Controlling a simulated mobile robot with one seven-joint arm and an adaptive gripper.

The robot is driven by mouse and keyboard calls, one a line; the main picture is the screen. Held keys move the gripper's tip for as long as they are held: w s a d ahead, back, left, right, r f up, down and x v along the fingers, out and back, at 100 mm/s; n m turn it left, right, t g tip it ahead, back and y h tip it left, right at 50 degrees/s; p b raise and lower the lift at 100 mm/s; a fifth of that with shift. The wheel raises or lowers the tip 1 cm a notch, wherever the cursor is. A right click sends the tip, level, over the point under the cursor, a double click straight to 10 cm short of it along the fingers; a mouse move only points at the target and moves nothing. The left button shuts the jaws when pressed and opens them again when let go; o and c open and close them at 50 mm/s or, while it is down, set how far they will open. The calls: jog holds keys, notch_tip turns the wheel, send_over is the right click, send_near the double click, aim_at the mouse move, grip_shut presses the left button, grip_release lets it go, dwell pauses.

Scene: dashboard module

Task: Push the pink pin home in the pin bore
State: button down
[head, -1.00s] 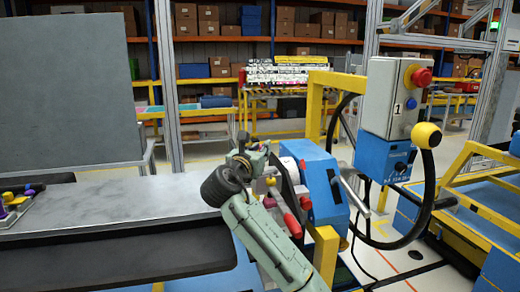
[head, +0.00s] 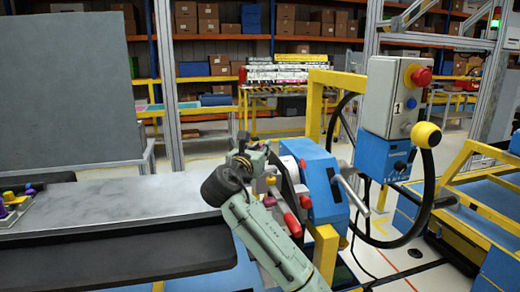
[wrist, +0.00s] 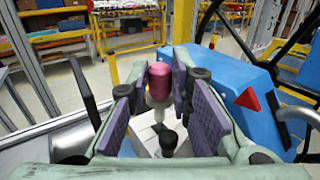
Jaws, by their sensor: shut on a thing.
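The pink pin (wrist: 160,83) stands between the purple-padded fingers of my gripper (wrist: 161,92) in the wrist view. My gripper is shut on it. In the head view my gripper (head: 262,158) is at the left side of the blue module (head: 322,185), and the pin cannot be told apart there.
A red handle (head: 292,223) and a metal lever (head: 355,196) stick out near the module. A control box (head: 392,95) and a black wheel (head: 428,190) stand to the right. The grey bench (head: 120,210) is mostly clear, with small coloured parts (head: 15,200) at its left end.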

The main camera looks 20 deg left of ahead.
jog(key=shift+f+b, duration=0.55)
jog(key=shift+f, duration=0.45)
jog(key=shift+r, duration=0.1)
jog(key=shift+r+p, duration=0.5)
jog(key=shift+p, duration=0.2)
jog(key=shift+p, duration=0.6)
dwell(1.1)
jog(key=shift+f+b, duration=0.35)
jog(key=shift+f, duration=0.25)
jog(key=c, duration=1.4)
grip_release()
jog(key=shift+f, duration=0.1)
